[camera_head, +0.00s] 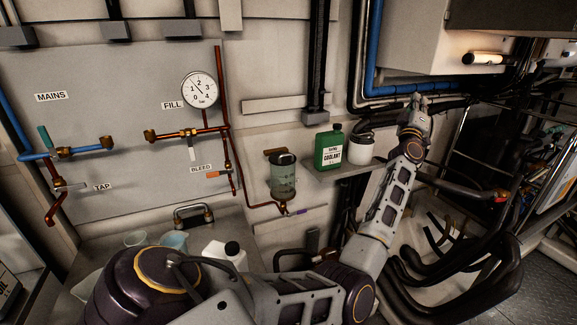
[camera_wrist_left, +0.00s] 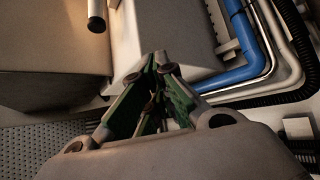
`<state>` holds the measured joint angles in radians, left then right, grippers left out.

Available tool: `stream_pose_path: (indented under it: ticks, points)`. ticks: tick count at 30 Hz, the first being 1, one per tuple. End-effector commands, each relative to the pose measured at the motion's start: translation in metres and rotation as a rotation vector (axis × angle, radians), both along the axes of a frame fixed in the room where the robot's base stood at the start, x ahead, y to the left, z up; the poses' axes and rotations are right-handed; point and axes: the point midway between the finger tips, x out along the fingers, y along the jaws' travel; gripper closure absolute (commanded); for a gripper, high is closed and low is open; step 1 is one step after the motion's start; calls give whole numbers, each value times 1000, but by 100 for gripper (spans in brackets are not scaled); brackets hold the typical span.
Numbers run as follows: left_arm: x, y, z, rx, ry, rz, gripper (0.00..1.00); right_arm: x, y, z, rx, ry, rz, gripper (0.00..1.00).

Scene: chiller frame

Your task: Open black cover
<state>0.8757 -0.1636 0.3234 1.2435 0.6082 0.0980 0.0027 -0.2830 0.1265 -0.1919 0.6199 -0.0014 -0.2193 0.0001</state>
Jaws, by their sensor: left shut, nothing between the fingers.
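A clear reservoir (camera_head: 283,181) with a black cover (camera_head: 283,159) on top is fixed to the wall in the head view. The cover sits on the reservoir. My left arm reaches up across the view, and my left gripper (camera_head: 418,104) is up and to the right of the reservoir, well apart from it. In the left wrist view the left gripper (camera_wrist_left: 157,67) has its green-edged fingers together with nothing between them. The wrist view does not show the reservoir or its cover. My right gripper is not in view.
A green coolant bottle (camera_head: 328,150) and a white dark-lidded jar (camera_head: 360,150) stand on a small shelf (camera_head: 347,172) between reservoir and gripper. Blue pipes (camera_head: 400,90) and a white cabinet (camera_head: 425,50) are near the gripper. Black hoses (camera_head: 455,285) lie lower right.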

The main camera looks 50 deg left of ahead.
Motion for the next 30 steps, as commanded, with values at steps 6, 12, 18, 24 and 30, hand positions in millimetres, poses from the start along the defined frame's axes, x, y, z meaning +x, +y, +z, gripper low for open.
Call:
stream_pose_path:
  ticks: [6, 12, 18, 24, 30]
  points:
    - [-80, 83, 86, -271, -318, 108, 100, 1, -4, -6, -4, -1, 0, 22]
    - [-158, 154, 111, -527, -567, 208, 100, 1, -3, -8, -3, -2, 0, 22]
    - [-230, 214, 95, -780, -773, 310, 100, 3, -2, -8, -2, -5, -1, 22]
    - [-289, 254, 61, -1029, -944, 403, 100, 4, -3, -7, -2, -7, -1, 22]
    - [-332, 275, 20, -1270, -1076, 480, 100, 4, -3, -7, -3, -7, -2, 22]
